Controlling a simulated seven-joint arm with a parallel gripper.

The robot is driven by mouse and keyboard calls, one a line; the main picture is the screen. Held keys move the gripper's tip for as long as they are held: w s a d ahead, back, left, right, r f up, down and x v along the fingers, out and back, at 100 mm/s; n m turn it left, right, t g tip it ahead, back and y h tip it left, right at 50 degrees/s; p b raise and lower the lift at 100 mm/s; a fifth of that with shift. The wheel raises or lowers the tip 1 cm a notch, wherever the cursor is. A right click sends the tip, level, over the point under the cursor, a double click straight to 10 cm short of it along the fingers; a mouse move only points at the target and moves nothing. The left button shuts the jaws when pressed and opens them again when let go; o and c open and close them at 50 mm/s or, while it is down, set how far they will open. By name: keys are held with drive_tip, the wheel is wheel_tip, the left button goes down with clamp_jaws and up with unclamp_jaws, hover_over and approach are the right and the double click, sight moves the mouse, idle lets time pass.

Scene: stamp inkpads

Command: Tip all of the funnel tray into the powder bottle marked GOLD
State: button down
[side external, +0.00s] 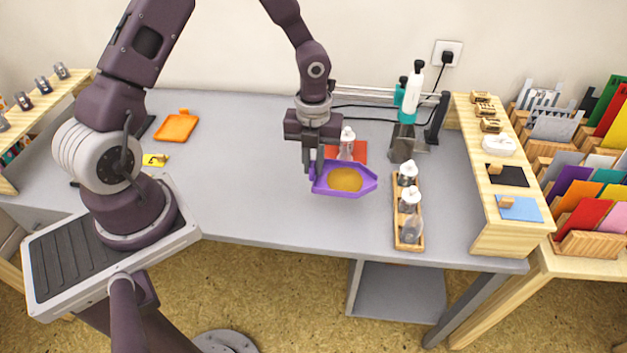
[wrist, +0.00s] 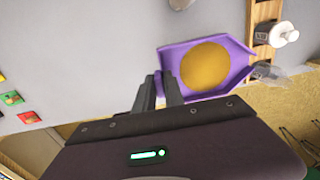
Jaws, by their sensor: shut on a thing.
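My gripper (side external: 309,166) is shut on the rear edge of the purple funnel tray (side external: 368,181). The tray is held above the grey table, looks about level, and carries a round heap of gold powder (side external: 345,179). In the wrist view the tray (wrist: 173,58) sits beyond my fingers (wrist: 160,84), its narrow spout pointing right. A clear bottle with a white top (side external: 346,148) stands on a red mat (side external: 361,150) just behind the tray. Several more bottles (side external: 410,200) stand in a wooden rack to the right. No label reading GOLD is legible.
The wooden rack (side external: 397,236) stands near the table's front edge. A teal-and-white bottle on a grey device (side external: 408,100) is behind it. A wooden shelf with stamps and inkpads (side external: 507,175) bounds the right. An orange tray (side external: 176,127) lies left; the table's middle is clear.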

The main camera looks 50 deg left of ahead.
drive_tip(key=w+a+r+m+g+y, duration=0.1)
drive_tip(key=w+a+r+m+y, duration=0.1)
drive_tip(key=a, duration=0.4)
drive_tip(key=w+a+r+m+g+y, duration=0.1)
drive_tip(key=w+a+r+m+y, duration=0.1)
drive_tip(key=w+a+r, duration=0.3)
drive_tip(key=shift+w+a+y, duration=0.6)
drive_tip(key=shift+w+a, duration=0.15)
drive_tip(key=shift+a, duration=0.35)
drive_tip(key=shift+w+d+r+g+y, duration=0.3)
drive_tip(key=shift+d+r+g+y, duration=0.1)
drive_tip(key=shift+d+r+y, duration=0.3)
drive_tip(key=shift+w+d+r+y, duration=0.2)
drive_tip(key=shift+d+r+y, duration=0.05)
drive_tip(key=shift+d+y, duration=0.15)
